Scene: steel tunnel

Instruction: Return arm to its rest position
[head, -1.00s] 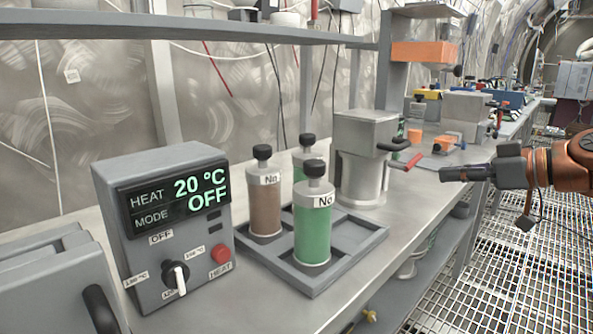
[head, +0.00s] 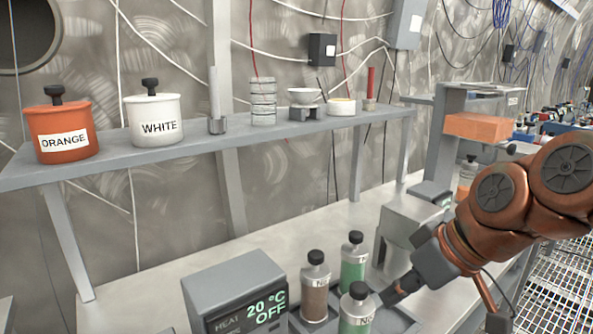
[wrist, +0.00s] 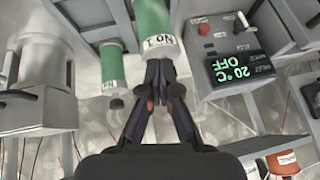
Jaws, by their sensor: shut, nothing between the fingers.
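My arm (head: 520,200), with copper-coloured links, reaches in from the right in the head view, over the bench. My gripper (head: 390,296) points down and left, close by the right side of the front green bottle (head: 356,312). In the wrist view my gripper (wrist: 157,72) has its dark fingers together and holds nothing. The labelled green bottle (wrist: 151,18) is just beyond the fingertips there; I cannot tell whether they touch it. The front part of the fingers is hard to make out in the head view.
A brown bottle (head: 315,295) and another green bottle (head: 353,262) stand close by. A heater box (head: 235,290) reads 20 °C, OFF. A grey machine (head: 405,235) stands behind my gripper. A shelf (head: 195,150) holds an orange pot (head: 62,135) and a white pot (head: 155,118).

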